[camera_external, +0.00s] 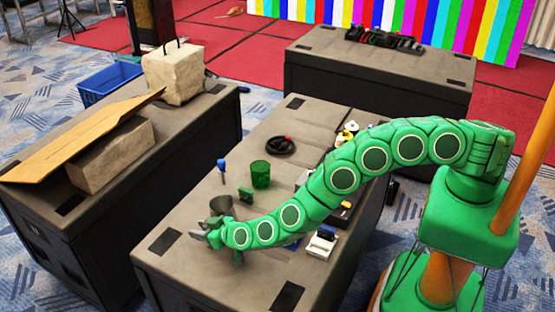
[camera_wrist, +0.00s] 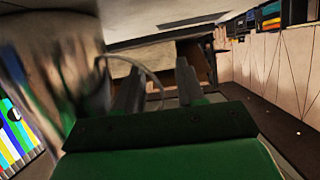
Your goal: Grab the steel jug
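The steel jug (camera_external: 221,204) stands on the middle table, partly hidden behind the end of my arm. In the wrist view its shiny body (camera_wrist: 55,55) fills the left side, close to the camera, reflecting green. A thin curved handle (camera_wrist: 148,72) seems to arc from it past the left finger into the gap between the fingers. My gripper (camera_external: 203,236) is beside the jug, low over the table. In the wrist view its two fingers (camera_wrist: 160,88) are apart, with nothing clamped between them. I cannot tell whether a finger touches the handle.
A green cup (camera_external: 260,175), a blue-topped tool (camera_external: 221,168) and a dark coiled item (camera_external: 281,145) stand beyond the jug. Small items line the table's right side under my arm. The left table holds stone blocks (camera_external: 175,75) and a board (camera_external: 80,138).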

